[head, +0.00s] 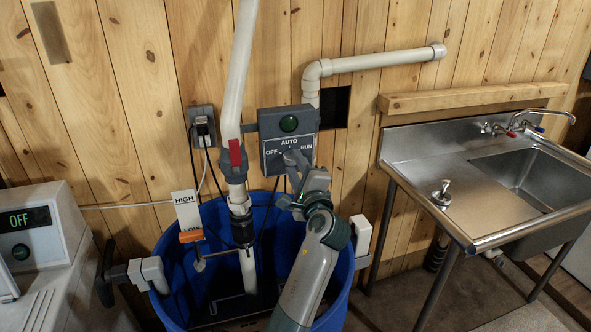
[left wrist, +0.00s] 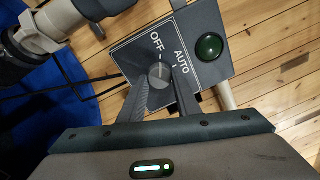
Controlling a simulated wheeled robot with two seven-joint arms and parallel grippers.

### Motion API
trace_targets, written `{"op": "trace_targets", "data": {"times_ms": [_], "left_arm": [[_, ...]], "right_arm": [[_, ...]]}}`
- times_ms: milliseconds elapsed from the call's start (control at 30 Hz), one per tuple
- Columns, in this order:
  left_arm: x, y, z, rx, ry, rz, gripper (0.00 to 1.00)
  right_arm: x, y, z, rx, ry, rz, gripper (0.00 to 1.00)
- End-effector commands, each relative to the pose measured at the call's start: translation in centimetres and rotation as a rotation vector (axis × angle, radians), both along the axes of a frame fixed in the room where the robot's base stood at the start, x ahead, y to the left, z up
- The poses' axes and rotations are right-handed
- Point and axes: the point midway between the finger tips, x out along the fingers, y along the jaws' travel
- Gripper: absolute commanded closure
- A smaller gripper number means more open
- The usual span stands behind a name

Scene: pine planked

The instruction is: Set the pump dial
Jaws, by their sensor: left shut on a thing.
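The pump control box (head: 272,134) is a grey box on the plank wall, with a dark green round lamp (head: 289,124) above a panel marked OFF, AUTO and RUN. My left gripper (head: 291,160) reaches up to the panel from below and largely hides the dial in the head view. In the left wrist view the round grey dial (left wrist: 159,75) sits between the two fingers of my left gripper (left wrist: 160,88), which are shut on it. OFF and AUTO are readable there; RUN is not visible. I cannot tell exactly where the dial points. My right gripper is not in view.
A blue tub (head: 342,277) stands below the box, with white pipes (head: 240,70) and a red-handled valve (head: 235,152) above it. A HIGH/LOW float marker (head: 187,210) stands at its left. A machine (head: 33,240) showing OFF is far left; a steel sink (head: 465,175) is right.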

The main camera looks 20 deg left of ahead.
Motion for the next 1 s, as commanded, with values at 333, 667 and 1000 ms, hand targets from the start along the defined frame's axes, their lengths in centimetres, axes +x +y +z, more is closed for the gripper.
{"op": "trace_targets", "data": {"times_ms": [333,667,1000], "left_arm": [[-0.01,0.01,-0.07,-0.007,-0.002,0.0,0.93],[-0.01,0.01,-0.04,-0.005,-0.002,0.0,0.52],[0.14,0.26,0.0,-0.005,-0.002,-0.001,0.52]], "right_arm": [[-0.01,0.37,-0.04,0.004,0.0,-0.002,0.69],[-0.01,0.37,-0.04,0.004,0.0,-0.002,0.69],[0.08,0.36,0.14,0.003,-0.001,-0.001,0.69]]}}
